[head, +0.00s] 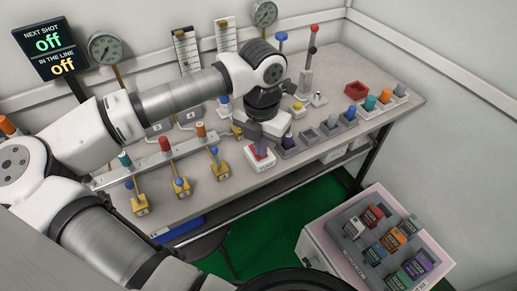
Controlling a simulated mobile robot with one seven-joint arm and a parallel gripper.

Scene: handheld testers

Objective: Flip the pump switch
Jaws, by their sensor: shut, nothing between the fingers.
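A small white box with a red top part (260,163) sits at the front edge of the grey bench (225,186). It looks like a switch box, but its label is too small to read, so I cannot tell for sure that it is the pump switch. My gripper (261,147) points down just above this box, with its fingers shut and empty. The fingers hide part of the red top. I cannot tell whether they touch it, or which way the switch is set.
Yellow valves with blue knobs (181,186) stand left of the box. Grey sockets (310,138) and a rack of coloured pegs (385,97) lie to the right. A display (50,50) reads "off" twice. A cart (318,245) with labelled blocks stands front right.

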